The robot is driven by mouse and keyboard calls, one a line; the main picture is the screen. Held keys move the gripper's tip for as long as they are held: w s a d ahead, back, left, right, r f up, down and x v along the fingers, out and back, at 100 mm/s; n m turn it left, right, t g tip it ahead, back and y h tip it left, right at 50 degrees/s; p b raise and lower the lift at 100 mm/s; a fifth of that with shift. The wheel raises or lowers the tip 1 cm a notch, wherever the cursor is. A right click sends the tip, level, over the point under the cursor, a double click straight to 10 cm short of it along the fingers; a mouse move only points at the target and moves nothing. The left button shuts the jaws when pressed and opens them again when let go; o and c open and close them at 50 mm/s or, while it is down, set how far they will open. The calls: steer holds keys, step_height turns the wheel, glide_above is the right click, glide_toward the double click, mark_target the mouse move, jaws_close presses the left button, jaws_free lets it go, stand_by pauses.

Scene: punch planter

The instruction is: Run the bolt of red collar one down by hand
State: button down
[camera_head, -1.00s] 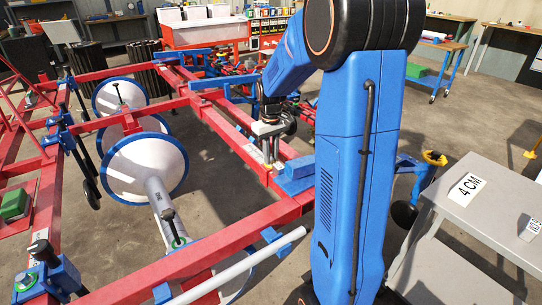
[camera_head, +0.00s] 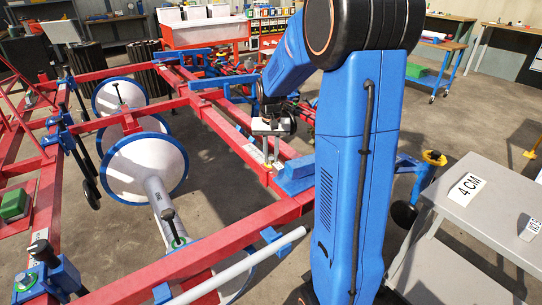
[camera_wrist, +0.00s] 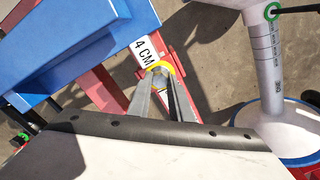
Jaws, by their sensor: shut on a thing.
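My gripper (camera_wrist: 159,92) points down at the red frame beam beside a blue block. In the wrist view its two fingers close around a small bolt, mostly hidden between them. In the head view my gripper (camera_head: 271,162) is over the right-hand red beam (camera_head: 235,138), just behind the blue block (camera_head: 296,172). The collar itself is too small and covered to make out there.
A grey shaft with white blue-rimmed discs (camera_head: 145,168) lies left of my gripper, inside the red frame. A grey table (camera_head: 492,207) with a 4 CM card (camera_head: 467,187) stands at the right.

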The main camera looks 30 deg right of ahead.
steer(key=m, duration=1.2)
steer(key=shift+m, duration=0.4)
stand_by(0.3)
steer(key=c, duration=1.6)
jaws_free()
steer(key=shift+s, duration=0.1)
